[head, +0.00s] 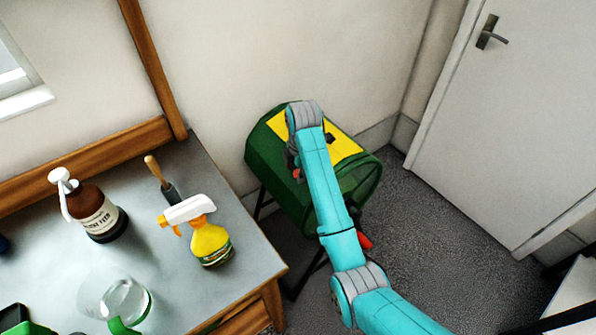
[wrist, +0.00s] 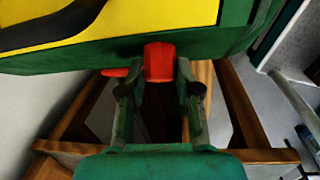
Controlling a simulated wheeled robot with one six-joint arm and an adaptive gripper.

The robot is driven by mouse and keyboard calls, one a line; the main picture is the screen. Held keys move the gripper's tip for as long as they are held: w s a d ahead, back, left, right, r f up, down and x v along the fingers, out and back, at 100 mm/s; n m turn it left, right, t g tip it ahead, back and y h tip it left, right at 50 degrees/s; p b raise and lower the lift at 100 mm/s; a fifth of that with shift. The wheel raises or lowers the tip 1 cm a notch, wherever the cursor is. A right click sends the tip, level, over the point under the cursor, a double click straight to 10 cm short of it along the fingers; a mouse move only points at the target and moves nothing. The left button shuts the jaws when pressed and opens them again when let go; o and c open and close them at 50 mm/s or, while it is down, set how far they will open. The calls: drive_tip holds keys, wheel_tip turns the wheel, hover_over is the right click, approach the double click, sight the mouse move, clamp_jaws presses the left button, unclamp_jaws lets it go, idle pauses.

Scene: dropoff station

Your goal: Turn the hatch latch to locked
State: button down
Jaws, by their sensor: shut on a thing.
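A green container (head: 262,150) with a yellow panel (head: 345,147) stands on dark legs by the wall. My gripper (wrist: 155,85) is at its near left side. In the wrist view, a red latch (wrist: 158,62) sits on the green container's edge, between my two fingers, which are shut on it. A smaller red piece (wrist: 114,72) sticks out to the left of it. Which latch position is locked cannot be told.
A table (head: 160,270) at left holds a brown pump bottle (head: 95,215), a yellow spray bottle (head: 210,243), a wooden-handled tool (head: 153,170) and a clear jug (head: 125,298). A white door (head: 500,130) is at right. Grey floor (head: 440,250) is open between container and door.

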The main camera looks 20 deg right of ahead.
drive_tip(key=m+t, duration=0.3)
drive_tip(key=shift+s+f, duration=0.1)
drive_tip(key=shift+s, duration=0.15)
drive_tip(key=m+t, duration=0.1)
drive_tip(key=m, duration=0.1)
drive_tip(key=m+t, duration=0.1)
drive_tip(key=t, duration=0.1)
drive_tip(key=shift+s+a+f+m+h, duration=0.1)
drive_tip(key=shift+s+f+m+h, duration=0.05)
drive_tip(key=shift+m+h, duration=0.2)
drive_tip(key=m+t+h, duration=0.1)
drive_tip(key=m+t, duration=0.2)
drive_tip(key=m, duration=0.1)
drive_tip(key=shift+a+h, duration=0.1)
drive_tip(key=shift+h, duration=0.25)
drive_tip(key=shift+f+m+t+h, duration=0.15)
drive_tip(key=shift+m+t+h, duration=0.65)
drive_tip(key=shift+m+h, duration=0.8)
drive_tip(key=shift+m+y, duration=0.3)
drive_tip(key=shift+m, duration=0.15)
drive_tip(key=c, duration=0.8)
unclamp_jaws()
